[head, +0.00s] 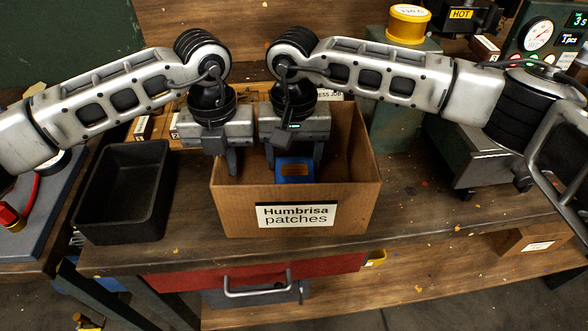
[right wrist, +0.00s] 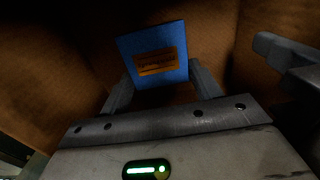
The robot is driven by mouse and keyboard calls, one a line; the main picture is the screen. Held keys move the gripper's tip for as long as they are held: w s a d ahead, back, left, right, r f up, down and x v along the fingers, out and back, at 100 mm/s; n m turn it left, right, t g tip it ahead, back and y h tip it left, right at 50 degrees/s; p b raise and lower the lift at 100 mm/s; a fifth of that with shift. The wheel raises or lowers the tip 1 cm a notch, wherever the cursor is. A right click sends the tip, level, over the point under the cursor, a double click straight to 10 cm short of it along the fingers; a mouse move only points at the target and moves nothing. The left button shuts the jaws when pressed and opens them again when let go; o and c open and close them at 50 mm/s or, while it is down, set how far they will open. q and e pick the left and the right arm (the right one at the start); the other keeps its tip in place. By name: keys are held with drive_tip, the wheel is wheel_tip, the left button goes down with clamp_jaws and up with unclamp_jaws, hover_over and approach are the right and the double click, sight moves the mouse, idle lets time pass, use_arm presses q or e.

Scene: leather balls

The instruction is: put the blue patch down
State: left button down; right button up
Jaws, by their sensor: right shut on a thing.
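The blue patch (head: 295,172) is a flat blue square with an orange label; it also shows in the right wrist view (right wrist: 146,45). My right gripper (head: 294,160) is shut on it, with one finger at each side edge. The patch is inside the open cardboard box labelled "Humbrisa patches" (head: 225,203), below the rim. Whether it touches the box floor is hidden by the front wall. My left gripper (head: 222,162) is over the left part of the same box, beside the right one. One finger points down into the box; its opening is unclear.
A black open tray (head: 96,210) stands left of the box on the wooden bench. The bench right of the box (head: 415,205) is mostly clear. A green stand with a yellow tin (head: 408,24) is behind right. Small cartons (head: 143,128) lie behind left.

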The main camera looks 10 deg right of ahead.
sight(294, 162)
drive_tip(key=shift+f, duration=1.85)
drive_tip(key=shift+f, duration=0.15)
drive_tip(key=o, duration=0.7)
wheel_tip(294, 162, up, 12)
drive_tip(key=shift+r, duration=0.2)
use_arm(q)
drive_tip(key=c, duration=1.5)
unclamp_jaws()
drive_tip(key=shift+c, duration=0.2)
